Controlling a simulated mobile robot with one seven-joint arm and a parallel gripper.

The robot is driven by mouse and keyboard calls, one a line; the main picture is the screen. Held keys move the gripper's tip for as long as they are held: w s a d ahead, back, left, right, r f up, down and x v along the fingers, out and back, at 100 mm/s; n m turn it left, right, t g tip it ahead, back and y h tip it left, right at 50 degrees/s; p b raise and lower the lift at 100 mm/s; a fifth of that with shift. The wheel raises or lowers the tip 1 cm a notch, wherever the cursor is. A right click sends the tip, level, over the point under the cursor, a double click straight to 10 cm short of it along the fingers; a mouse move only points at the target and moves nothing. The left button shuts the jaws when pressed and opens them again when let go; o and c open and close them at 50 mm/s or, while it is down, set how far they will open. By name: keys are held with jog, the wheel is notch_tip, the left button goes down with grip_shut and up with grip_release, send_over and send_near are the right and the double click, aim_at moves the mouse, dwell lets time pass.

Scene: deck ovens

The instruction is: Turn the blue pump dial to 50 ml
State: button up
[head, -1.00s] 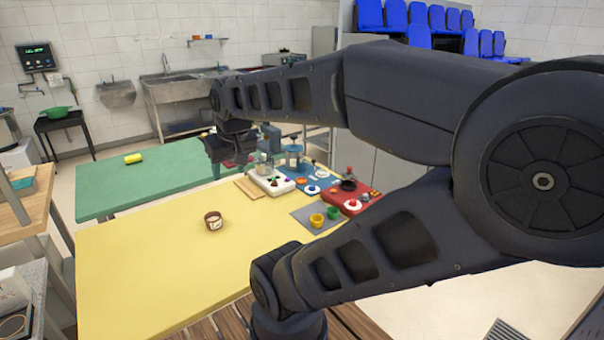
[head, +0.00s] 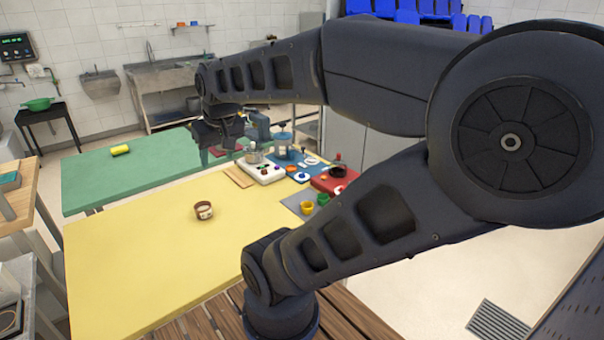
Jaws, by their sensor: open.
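The blue pump unit (head: 281,155) stands at the far right of the yellow table in the head view, a round blue-topped part rising at its back. On its front is a small round white dial with a blue centre (head: 301,177); its scale is too small to read. My gripper (head: 222,146) hangs to the left of the pump, above the table's far edge, apart from it and seemingly higher. Its jaws are open and look empty. My arm links cover part of the area to the right.
A white unit (head: 262,175) with knobs and a red unit (head: 325,184) flank the pump closely. Yellow (head: 306,208) and green (head: 323,199) cups stand in front. A green table (head: 130,172) lies behind.

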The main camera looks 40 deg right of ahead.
jog(key=w+d+g, duration=0.1)
jog(key=w+d, duration=0.7)
jog(key=w, duration=0.5)
jog(key=g, duration=0.4)
send_over(302, 173)
notch_tip(302, 173, down, 26)
notch_tip(302, 173, down, 10)
jog(key=shift+w+f, duration=0.1)
jog(key=shift+f, duration=0.05)
jog(key=c, duration=1)
